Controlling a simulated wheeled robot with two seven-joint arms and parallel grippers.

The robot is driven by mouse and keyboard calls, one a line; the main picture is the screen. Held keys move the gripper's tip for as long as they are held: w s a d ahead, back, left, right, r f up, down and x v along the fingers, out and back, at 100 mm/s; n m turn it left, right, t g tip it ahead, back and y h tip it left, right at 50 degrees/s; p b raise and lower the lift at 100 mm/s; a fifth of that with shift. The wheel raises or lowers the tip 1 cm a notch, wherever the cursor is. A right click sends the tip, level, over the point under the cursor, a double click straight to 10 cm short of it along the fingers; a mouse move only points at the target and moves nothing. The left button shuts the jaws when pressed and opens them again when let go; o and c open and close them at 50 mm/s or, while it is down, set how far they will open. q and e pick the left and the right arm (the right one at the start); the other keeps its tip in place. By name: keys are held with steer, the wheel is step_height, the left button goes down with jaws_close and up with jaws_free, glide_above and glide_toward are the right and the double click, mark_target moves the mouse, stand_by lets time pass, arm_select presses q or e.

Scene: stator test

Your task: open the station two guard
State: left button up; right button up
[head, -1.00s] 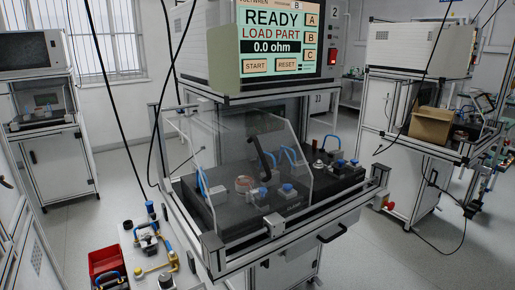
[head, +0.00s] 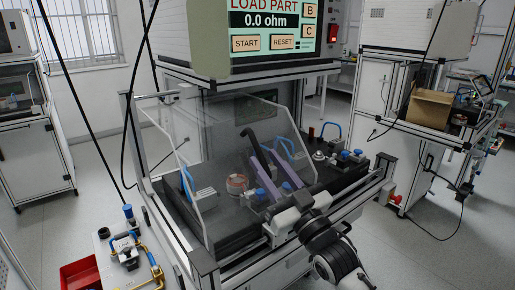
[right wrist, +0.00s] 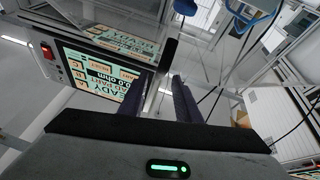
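The station two guard (head: 222,135) is a clear panel hood, down over the test fixture. Its black bar handle (head: 248,137) slants across the front. My right gripper (head: 265,155) is at the handle, with its two purple fingers pointing up along it. In the right wrist view the handle (right wrist: 168,55) stands between the two fingers (right wrist: 164,80). The fingers look apart, with a gap beside the handle; contact cannot be told. Through the guard a round copper-coloured part (head: 237,184) shows in the fixture. My left gripper is not in view.
The station screen (head: 272,28) above reads "LOAD PART" and 0.0 ohm. Blue-topped clamps (head: 345,156) stand right of the guard. A red bin (head: 79,275) and a side table with small parts lie at lower left. A cardboard box (head: 428,105) sits on the right-hand station.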

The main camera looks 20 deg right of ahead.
mark_target(262, 156)
steer(key=shift+x, duration=2.4)
jaws_close()
